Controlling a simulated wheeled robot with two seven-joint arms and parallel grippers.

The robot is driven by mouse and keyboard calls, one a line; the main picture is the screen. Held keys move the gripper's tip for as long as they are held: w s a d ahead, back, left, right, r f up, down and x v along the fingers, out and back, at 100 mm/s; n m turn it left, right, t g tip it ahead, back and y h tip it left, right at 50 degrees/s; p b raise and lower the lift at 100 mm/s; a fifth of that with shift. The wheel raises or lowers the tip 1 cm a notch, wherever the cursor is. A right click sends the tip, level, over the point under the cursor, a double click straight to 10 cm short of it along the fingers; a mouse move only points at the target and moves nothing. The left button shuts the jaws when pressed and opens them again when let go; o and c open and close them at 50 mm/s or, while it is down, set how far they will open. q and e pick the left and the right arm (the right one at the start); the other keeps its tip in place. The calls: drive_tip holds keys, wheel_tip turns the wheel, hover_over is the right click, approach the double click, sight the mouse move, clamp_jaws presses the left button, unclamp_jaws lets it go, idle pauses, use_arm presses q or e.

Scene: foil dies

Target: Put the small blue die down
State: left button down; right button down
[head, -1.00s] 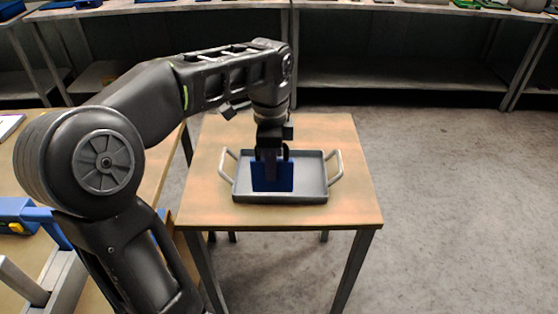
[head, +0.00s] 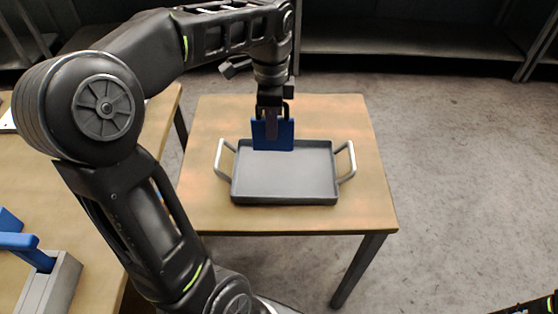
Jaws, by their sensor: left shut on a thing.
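The small blue die (head: 286,137) is a flat, dark blue, plate-like block, held upright in my left gripper (head: 271,125). The gripper points down and is shut on it, covering part of its middle. In the head view the die overlaps the back rim of a grey tray (head: 285,178) with two pale handles. Its lower edge appears raised above the tray, though the exact height is hard to tell. The visible tray floor is empty. My right gripper is not in view; only a bit of dark arm shows at the bottom right corner.
The tray stands on a small wooden table (head: 215,220) with bare top around it. Another wooden table (head: 90,255) at the left holds a grey and blue device (head: 45,275). A shelf stands at the back. The floor at the right is clear.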

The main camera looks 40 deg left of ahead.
sight(272, 150)
use_arm(q)
wheel_tip(272, 150, down, 5)
idle(0.3)
drive_tip(key=shift+f, duration=1.85)
drive_tip(key=shift+f, duration=0.15)
drive_tip(key=c, duration=1.4)
unclamp_jaws()
wheel_tip(272, 150, up, 12)
drive_tip(key=shift+r, duration=0.15)
